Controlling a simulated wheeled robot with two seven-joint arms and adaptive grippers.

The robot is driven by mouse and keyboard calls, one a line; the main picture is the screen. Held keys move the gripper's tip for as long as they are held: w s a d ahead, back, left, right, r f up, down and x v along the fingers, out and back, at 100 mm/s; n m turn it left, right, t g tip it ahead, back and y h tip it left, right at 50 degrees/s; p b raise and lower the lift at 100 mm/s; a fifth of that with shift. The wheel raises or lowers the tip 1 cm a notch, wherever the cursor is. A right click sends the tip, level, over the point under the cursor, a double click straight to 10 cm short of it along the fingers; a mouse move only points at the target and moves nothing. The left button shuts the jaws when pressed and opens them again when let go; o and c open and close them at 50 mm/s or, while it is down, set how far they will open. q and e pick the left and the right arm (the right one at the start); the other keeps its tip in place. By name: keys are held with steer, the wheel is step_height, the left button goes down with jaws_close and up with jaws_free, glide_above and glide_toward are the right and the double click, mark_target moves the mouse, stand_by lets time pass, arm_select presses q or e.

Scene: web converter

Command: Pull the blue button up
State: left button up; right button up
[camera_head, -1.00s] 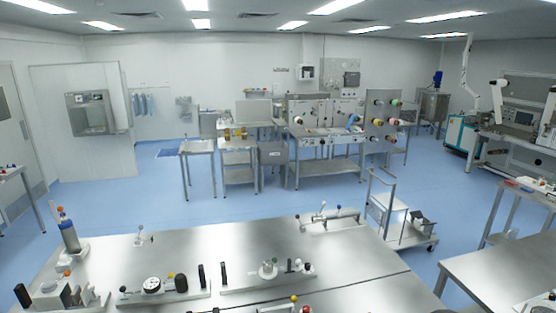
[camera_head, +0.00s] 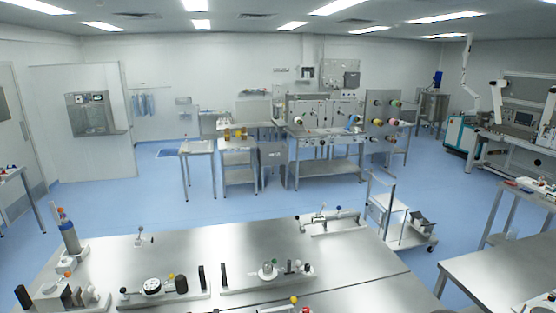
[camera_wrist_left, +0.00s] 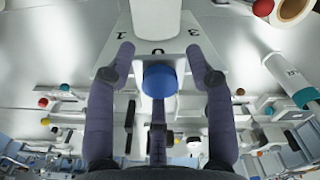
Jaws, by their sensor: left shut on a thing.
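The blue button (camera_wrist_left: 159,80) is a short round knob in the middle of the left wrist view. The finger pads partly hide what lies behind the button. I cannot pick out the blue button for certain in the head view, and neither gripper shows there.
A steel table (camera_head: 200,250) in front of me carries several fixtures with knobs and handles. A blue-grey cylinder (camera_head: 70,236) stands at its left. A cart (camera_head: 400,215) stands behind its right edge. Blue floor is open beyond the table.

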arm_select(q)
steer(key=shift+w+r, duration=0.1)
steer(key=shift+r, duration=0.2)
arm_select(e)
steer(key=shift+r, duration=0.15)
arm_select(q)
steer(key=o, duration=1.6)
steer(key=shift+c, duration=0.2)
steer(key=shift+r+p, duration=1.7)
steer(key=shift+r, duration=1.25)
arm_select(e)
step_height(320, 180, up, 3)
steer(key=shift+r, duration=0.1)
